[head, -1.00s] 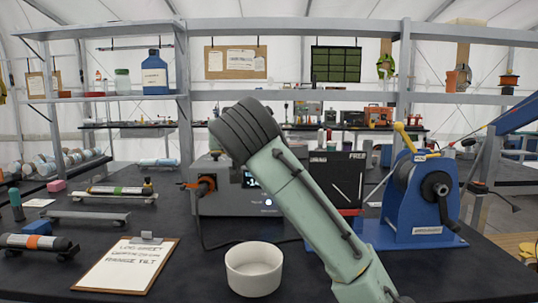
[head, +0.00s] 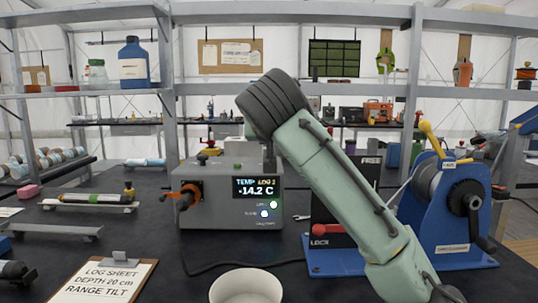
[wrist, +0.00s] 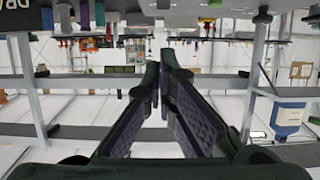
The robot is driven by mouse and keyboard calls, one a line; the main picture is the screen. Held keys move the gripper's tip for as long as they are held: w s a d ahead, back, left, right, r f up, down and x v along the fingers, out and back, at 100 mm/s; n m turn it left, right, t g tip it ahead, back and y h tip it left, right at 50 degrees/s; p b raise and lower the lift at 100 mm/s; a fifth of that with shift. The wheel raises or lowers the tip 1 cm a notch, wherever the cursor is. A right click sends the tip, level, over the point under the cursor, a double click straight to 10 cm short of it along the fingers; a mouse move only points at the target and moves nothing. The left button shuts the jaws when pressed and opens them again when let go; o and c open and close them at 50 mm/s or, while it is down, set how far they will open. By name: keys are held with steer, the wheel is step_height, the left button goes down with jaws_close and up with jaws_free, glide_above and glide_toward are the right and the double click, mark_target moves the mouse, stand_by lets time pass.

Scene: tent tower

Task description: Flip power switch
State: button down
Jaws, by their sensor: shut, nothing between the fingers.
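A grey control box (head: 215,215) stands on the dark bench in the head view. Its lit display (head: 257,188) reads "TEMP LOG 2" and -14.2 C, and two round white lights or buttons (head: 266,208) sit below it. An orange and black fitting (head: 187,195) is on its left side.
A black panel (head: 343,225) with a red lever stands right of the box, partly behind my arm. A blue winch (head: 435,215) is farther right. A white bowl (head: 246,287) and a log-sheet clipboard (head: 104,281) are in front. A dark cable runs across the bench.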

steer(key=p+x, duration=0.2)
steer(key=x, duration=0.7)
steer(key=shift+w+p, duration=0.3)
steer(key=shift+p, duration=0.05)
steer(key=f, duration=0.1)
steer(key=w+f, duration=0.1)
steer(key=f, duration=0.1)
steer(key=shift+w+d, duration=0.1)
steer(key=shift+w, duration=0.2)
steer(key=shift+w+f+p, duration=0.15)
steer(key=shift+f+p, duration=0.15)
steer(key=shift+f, duration=0.2)
